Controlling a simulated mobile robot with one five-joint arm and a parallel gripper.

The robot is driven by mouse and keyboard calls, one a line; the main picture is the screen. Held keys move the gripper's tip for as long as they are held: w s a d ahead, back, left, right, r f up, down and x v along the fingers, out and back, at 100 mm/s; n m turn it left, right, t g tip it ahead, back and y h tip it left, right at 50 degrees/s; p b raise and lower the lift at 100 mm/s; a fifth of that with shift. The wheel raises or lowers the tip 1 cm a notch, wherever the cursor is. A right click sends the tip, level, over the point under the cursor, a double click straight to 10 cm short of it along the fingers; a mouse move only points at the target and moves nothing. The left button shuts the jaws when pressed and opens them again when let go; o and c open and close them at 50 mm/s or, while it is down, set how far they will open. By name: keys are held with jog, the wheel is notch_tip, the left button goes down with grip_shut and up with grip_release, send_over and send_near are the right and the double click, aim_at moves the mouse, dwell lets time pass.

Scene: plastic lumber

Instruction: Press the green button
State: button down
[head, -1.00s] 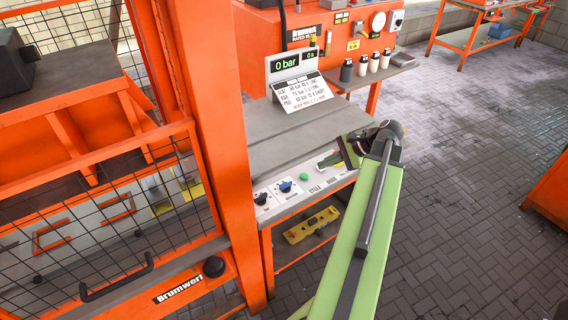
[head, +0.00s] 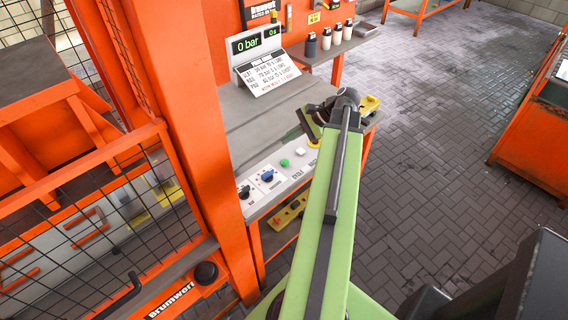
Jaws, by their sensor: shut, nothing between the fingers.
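The green button (head: 285,163) is a small round cap on the pale sloping control panel (head: 262,192) at the front of the orange bench. It is in clear view, between a blue knob (head: 267,175) and a white button (head: 300,152). My gripper (head: 303,130) is at the far end of my green arm, above the panel and a little up and right of the green button. It is shut and empty, apart from the green button. Its fingertips are small and partly hidden by my arm's end.
A display (head: 262,58) reading 0 bar stands on the grey bench top (head: 245,115). An orange post (head: 190,150) and mesh guard (head: 100,210) stand close on the left. Brick floor (head: 430,130) is open on the right.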

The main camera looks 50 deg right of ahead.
aim_at(288, 161)
notch_tip(288, 161, down, 8)
jog(key=b, duration=0.6)
jog(key=shift+r+b, duration=0.25)
jog(key=shift+b, duration=0.05)
dwell(1.3)
jog(key=shift+f+b, duration=0.35)
